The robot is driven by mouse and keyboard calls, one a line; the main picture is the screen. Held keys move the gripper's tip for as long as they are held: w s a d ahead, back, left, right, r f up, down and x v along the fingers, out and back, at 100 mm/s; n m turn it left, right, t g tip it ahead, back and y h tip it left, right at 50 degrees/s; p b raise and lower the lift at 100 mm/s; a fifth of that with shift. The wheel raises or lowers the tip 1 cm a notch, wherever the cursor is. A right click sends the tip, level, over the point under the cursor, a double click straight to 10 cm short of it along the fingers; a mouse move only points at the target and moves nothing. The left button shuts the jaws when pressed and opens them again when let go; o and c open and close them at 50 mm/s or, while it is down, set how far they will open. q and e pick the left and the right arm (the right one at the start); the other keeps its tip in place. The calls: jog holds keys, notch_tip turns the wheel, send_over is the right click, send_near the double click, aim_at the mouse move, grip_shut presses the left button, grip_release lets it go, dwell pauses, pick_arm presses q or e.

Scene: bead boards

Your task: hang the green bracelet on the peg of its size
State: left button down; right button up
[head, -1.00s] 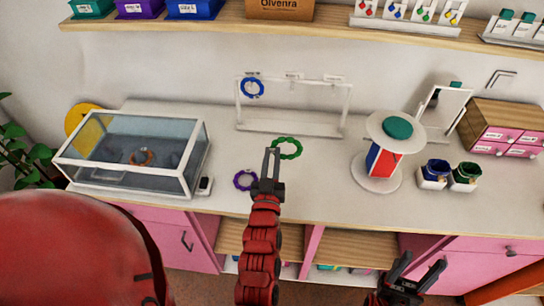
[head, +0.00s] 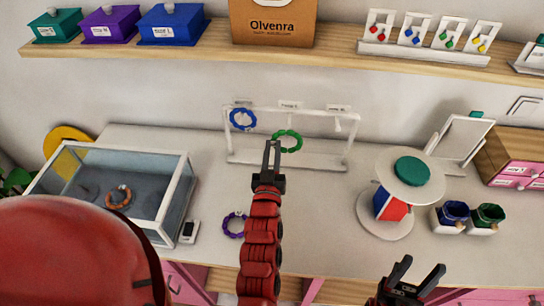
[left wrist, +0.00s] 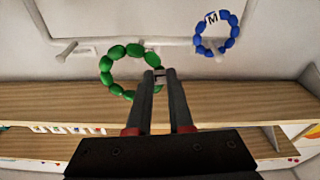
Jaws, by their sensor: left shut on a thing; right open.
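The green bracelet (head: 299,143) is a beaded ring in the shut fingers of my left gripper (head: 271,146), raised in front of the middle of the white rack (head: 231,150). In the left wrist view the green bracelet (left wrist: 107,65) is pinched at its edge by the left gripper (left wrist: 160,75), near the rack's middle. A bare peg (left wrist: 67,49) sticks out to its left there. The middle peg is partly hidden. A blue bracelet (head: 233,121) with an "M" tag hangs at the rack's left end. My right gripper (head: 425,270) is open and empty at the lower right.
A purple bracelet (head: 228,224) lies on the counter beside a glass case (head: 180,200) holding an orange bracelet (head: 118,196). A round stand (head: 385,225), mirror (head: 458,137) and small pots (head: 455,211) stand right. A wooden shelf (head: 340,50) runs above the rack.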

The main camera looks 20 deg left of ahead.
pick_arm(q)
jog(key=shift+f+b+x, duration=0.25)
jog(key=shift+b+x, duration=0.3)
jog(key=shift+x, duration=0.75)
jog(key=shift+f+b+x, duration=0.25)
jog(key=shift+b+x, duration=0.25)
jog(key=shift+x, duration=0.75)
jog(key=shift+f+b+x, duration=0.2)
jog(key=shift+b+x, duration=0.1)
jog(key=shift+x, duration=0.65)
jog(key=shift+f+b+x, duration=0.25)
jog(key=shift+b+x, duration=0.05)
jog(key=shift+x, duration=0.7)
jog(key=shift+w+f+b, duration=0.2)
jog(key=shift+f+b, duration=0.45)
jog(key=c, duration=0.7)
grip_release()
jog(key=shift+c, duration=0.2)
